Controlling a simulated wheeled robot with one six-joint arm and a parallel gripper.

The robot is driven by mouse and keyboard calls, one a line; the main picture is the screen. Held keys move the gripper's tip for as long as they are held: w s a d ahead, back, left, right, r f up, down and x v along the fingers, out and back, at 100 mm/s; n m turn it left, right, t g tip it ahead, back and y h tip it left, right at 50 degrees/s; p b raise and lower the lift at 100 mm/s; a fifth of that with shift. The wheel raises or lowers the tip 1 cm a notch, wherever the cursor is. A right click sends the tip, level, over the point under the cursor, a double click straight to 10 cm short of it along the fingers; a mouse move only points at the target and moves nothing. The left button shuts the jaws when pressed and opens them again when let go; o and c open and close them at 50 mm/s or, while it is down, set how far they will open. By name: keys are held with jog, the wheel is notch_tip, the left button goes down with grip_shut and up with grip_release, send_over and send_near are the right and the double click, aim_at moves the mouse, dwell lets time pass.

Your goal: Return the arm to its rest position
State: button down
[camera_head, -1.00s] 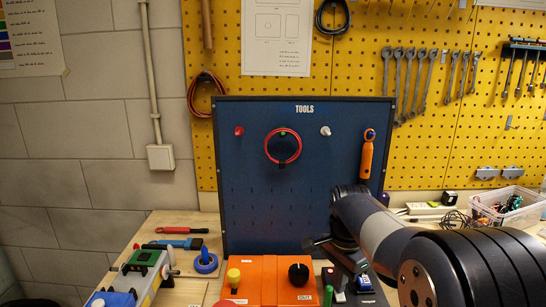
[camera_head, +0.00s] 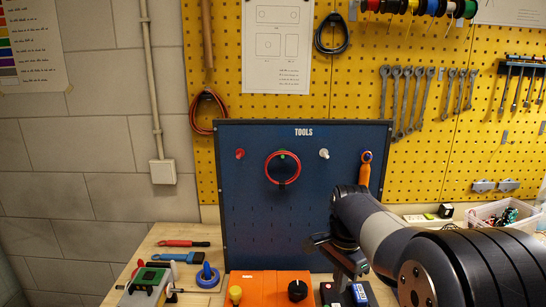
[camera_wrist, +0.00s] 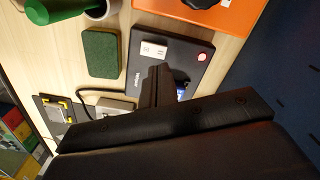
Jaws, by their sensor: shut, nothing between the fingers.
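My arm reaches in from the lower right of the head view, with its bend in front of the blue tool board's right edge. My gripper (camera_wrist: 158,72) shows in the wrist view as dark fingers closed together with nothing between them. It is over the bench, beside a black box (camera_wrist: 194,52) with a white label and a red button; I cannot tell the height gap. In the head view the fingertips are hard to make out beside the arm's lower end.
The blue tool board (camera_head: 240,215) stands behind an orange box (camera_head: 268,284) with knobs. A green pad (camera_wrist: 101,54) and a green cylinder (camera_wrist: 50,8) lie near the black box. A clear bin (camera_head: 500,215) is at the right. Tools lie on the bench's left.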

aim_at(336, 306)
notch_tip(336, 306, down, 6)
jog(key=b, duration=0.5)
jog(key=shift+f, duration=0.1)
notch_tip(336, 306, up, 6)
jog(key=p, duration=0.3)
jog(key=shift+f+p, duration=0.1)
jog(key=shift+p, duration=0.2)
jog(key=shift+n, duration=0.4)
jog(key=s+r+p, duration=0.1)
jog(key=r+p, duration=0.1)
jog(key=s+d+r+p, duration=0.1)
jog(key=s+r+p, duration=0.1)
jog(key=shift+s, duration=0.25)
jog(key=shift+d+r, duration=0.1)
